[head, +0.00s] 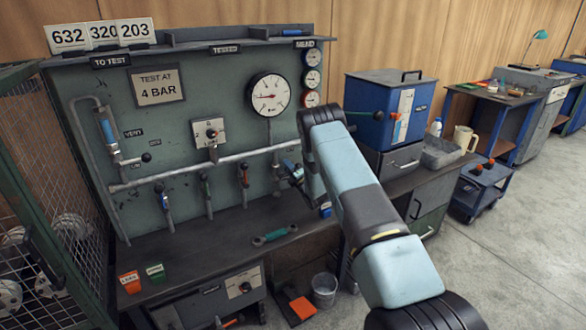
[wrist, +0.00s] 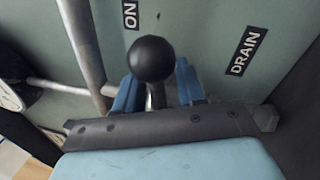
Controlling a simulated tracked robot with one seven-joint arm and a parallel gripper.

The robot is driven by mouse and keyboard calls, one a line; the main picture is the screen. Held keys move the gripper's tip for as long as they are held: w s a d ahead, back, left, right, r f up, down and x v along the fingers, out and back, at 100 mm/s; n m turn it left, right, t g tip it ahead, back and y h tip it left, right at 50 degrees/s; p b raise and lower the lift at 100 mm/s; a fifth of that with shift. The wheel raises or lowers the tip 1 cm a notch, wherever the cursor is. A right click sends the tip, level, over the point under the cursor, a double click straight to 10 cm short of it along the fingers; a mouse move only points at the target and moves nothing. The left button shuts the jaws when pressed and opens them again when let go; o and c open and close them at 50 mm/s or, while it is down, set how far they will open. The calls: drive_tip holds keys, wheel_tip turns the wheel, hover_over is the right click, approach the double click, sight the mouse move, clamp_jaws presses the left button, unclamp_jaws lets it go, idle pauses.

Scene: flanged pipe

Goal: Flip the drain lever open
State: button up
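The drain lever shows in the wrist view as a black ball knob (wrist: 152,58) on a short stem, near a DRAIN label (wrist: 248,51) on the green panel. My gripper (wrist: 155,88) has its two blue fingers on either side of the stem, with a gap showing; the lever stands between them, and I see no clear grip on it. In the head view my gripper (head: 291,170) is at the right end of the panel, partly behind my arm. The drain lever is hidden there.
A grey pipe (head: 200,169) with several small valves crosses the panel (head: 170,120). A gauge (head: 269,95) sits above. A blue tank (head: 385,110) stands to the right.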

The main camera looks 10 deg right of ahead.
drive_tip(key=v, duration=1.3)
drive_tip(key=shift+s+d, duration=0.15)
drive_tip(key=shift+s, duration=0.2)
